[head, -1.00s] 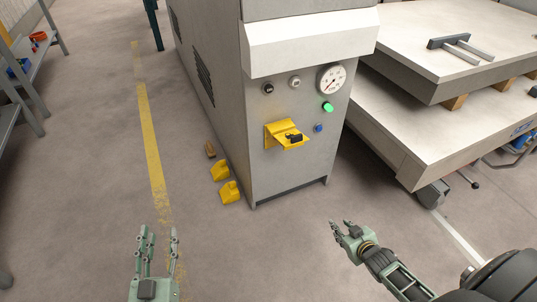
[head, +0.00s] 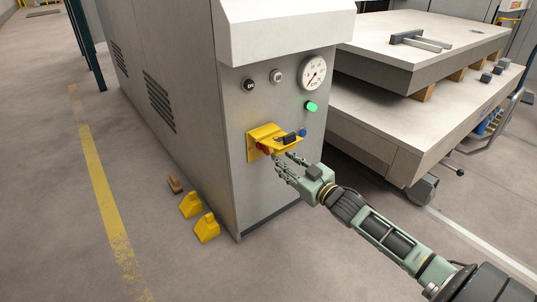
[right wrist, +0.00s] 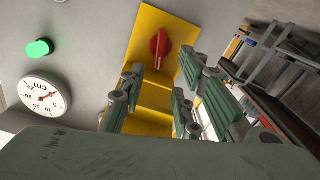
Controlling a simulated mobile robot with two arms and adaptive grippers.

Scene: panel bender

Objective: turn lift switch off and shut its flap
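The lift switch is a red rotary knob (right wrist: 160,46) on a yellow plate (right wrist: 148,24) in the right wrist view, its grip bar roughly upright in that picture. In the head view the yellow plate (head: 262,132) is on the cabinet front. Its yellow flap (head: 287,147) stands open, sticking outward, with a black part (head: 290,138) on it. The red knob (head: 264,148) is partly visible there. My right gripper (head: 283,164) is open and empty, just below and in front of the flap. Its fingers (right wrist: 166,84) spread on either side of the yellow flap in the wrist view. My left gripper is out of view.
A stacked pale table (head: 400,115) stands to the right.

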